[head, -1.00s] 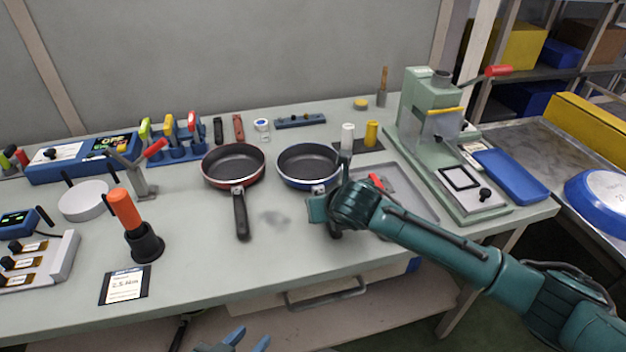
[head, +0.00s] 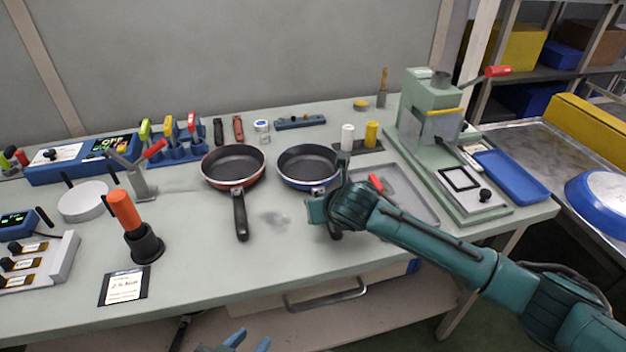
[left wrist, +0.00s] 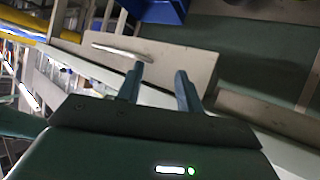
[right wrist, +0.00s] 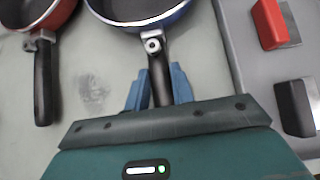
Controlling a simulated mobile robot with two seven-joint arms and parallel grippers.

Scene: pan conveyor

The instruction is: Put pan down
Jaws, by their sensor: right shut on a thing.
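A blue-rimmed frying pan (head: 308,163) with a dark inside is at the middle of the workbench, its handle pointing to the front. My right gripper (right wrist: 160,88) is shut on the black handle of this pan (right wrist: 157,62), one blue finger on each side. In the head view my right wrist hides most of the handle. The pan looks level and on or very close to the bench top. A red frying pan (head: 233,165) lies to its left, also in the right wrist view (right wrist: 40,20). My left gripper (head: 248,342) is open and empty in front of the bench, also in the left wrist view (left wrist: 160,80).
A grey tray (head: 428,212) with a red-handled item lies just right of the blue pan. A green press (head: 420,115) stands further right. An orange-handled tool (head: 125,208) stands at left. Bare bench (head: 200,265) lies in front of the red pan.

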